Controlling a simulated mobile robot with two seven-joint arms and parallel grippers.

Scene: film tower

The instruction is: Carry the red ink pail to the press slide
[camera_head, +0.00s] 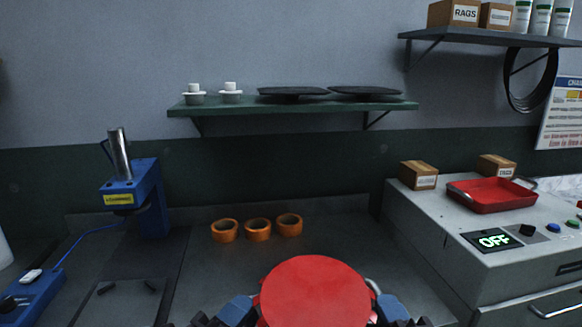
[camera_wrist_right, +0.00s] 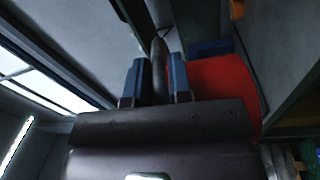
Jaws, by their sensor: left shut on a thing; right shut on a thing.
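The red ink pail (camera_head: 314,292) is at the bottom centre of the head view, its round red top facing up. Its lower part is cut off by the frame edge. My left gripper (camera_head: 237,309) is shut at its left side; the grip itself is hidden. My right gripper (camera_head: 391,309) is shut at its right side, by a pale curved handle. In the right wrist view, my right gripper (camera_wrist_right: 156,80) is shut on a grey bar beside the red pail (camera_wrist_right: 222,82). A blue press (camera_head: 148,195) stands at the left, with a dark flat plate (camera_head: 118,303) in front, possibly the slide.
Several orange rings (camera_head: 257,229) lie on the dark bench behind the pail. A green shelf (camera_head: 290,108) hangs above. The bench between press and rings is clear.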

